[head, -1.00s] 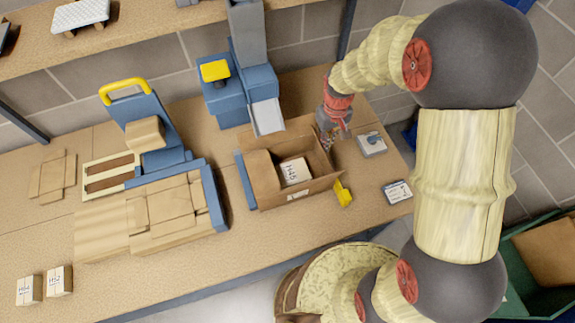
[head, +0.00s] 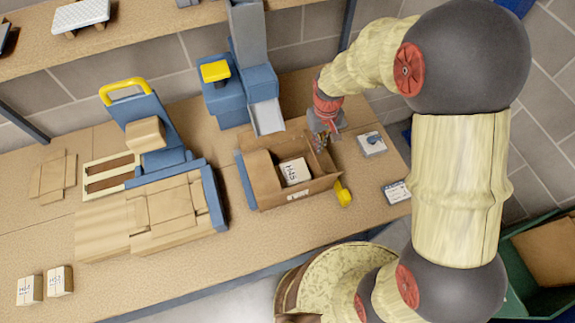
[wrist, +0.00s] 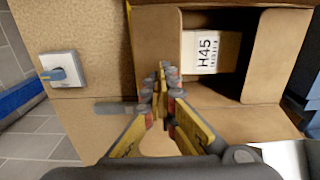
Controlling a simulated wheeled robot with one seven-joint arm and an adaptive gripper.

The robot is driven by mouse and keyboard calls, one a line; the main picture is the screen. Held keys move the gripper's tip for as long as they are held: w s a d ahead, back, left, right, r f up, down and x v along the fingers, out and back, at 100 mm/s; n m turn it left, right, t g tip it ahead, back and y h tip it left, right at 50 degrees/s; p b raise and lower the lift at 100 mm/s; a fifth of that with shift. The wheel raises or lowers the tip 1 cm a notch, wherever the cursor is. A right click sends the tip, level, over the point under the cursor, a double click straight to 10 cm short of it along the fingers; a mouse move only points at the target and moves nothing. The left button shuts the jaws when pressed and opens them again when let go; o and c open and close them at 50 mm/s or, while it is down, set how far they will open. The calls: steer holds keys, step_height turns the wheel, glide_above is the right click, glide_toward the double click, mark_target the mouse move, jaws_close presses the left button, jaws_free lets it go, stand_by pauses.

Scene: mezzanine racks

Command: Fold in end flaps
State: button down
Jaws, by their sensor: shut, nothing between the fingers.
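An open cardboard carton (head: 300,193) stands on the bench, and it fills the middle right of the wrist view (wrist: 235,122). Inside lies a smaller box labelled H45 (head: 295,171), also seen in the wrist view (wrist: 208,50). In the head view, the left end flap (head: 262,173) leans in over the opening. The right end flap (head: 325,163) stands beside my gripper (head: 320,143); in the wrist view it is the left panel (wrist: 155,40). My gripper is shut and empty, its tips (wrist: 162,78) close to this flap. Contact is not clear.
A blue dispenser with a chute (head: 267,117) stands behind the carton. A yellow piece (head: 343,193) sits at the carton's near right corner. A blue stand with flat cartons (head: 165,205) is left.

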step_height(320, 180, up, 7)
steer(key=p, duration=0.4)
steer(key=shift+f, duration=0.1)
steer(key=shift+s+a+f+b, duration=0.15)
steer(key=shift+f+b, duration=0.55)
steer(key=shift+f, duration=0.7)
steer(key=shift+w+a+f+b, duration=0.15)
steer(key=shift+f+b, duration=0.5)
steer(key=shift+f, duration=0.7)
steer(key=shift+s+f, duration=0.1)
steer(key=shift+f, duration=0.1)
steer(key=shift+f+b, duration=0.35)
